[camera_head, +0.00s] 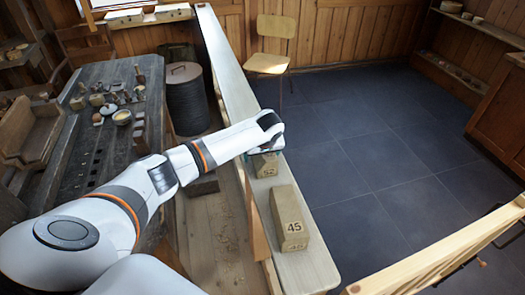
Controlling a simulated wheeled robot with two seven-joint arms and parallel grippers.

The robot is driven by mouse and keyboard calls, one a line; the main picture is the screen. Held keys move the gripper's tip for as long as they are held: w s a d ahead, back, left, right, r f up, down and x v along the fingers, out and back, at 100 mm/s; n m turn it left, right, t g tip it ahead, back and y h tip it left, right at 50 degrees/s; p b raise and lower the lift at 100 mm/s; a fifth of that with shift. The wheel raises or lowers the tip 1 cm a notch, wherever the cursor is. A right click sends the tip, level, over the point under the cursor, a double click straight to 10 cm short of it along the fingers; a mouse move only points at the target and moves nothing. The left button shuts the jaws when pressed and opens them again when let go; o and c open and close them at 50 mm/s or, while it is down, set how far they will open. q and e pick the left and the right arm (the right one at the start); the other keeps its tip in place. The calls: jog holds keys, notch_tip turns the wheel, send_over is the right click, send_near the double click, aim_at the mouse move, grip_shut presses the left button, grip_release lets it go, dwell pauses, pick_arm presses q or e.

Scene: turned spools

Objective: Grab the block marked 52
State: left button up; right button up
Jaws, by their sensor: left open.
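The block marked 52 (266,168) stands on a long pale plank (231,72), with its numbered end facing me and partly hidden by my gripper. My left gripper (264,151) is at the top of this block, pointing down; its fingers are small and mostly hidden. It is open, and I cannot tell whether its fingers touch the block. A second block, marked 45 (289,218), lies nearer on the same plank, clear of the gripper. My right gripper is not in view.
A dark workbench (88,155) with small turned pieces and bowls stands at the left. A dark drum (186,98) and a wooden chair (271,60) are farther back. The tiled floor (375,145) right of the plank is open. A wooden rail (440,250) crosses the lower right.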

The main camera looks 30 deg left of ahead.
pick_arm(q)
jog(key=shift+w, duration=0.1)
jog(key=c, duration=1.3)
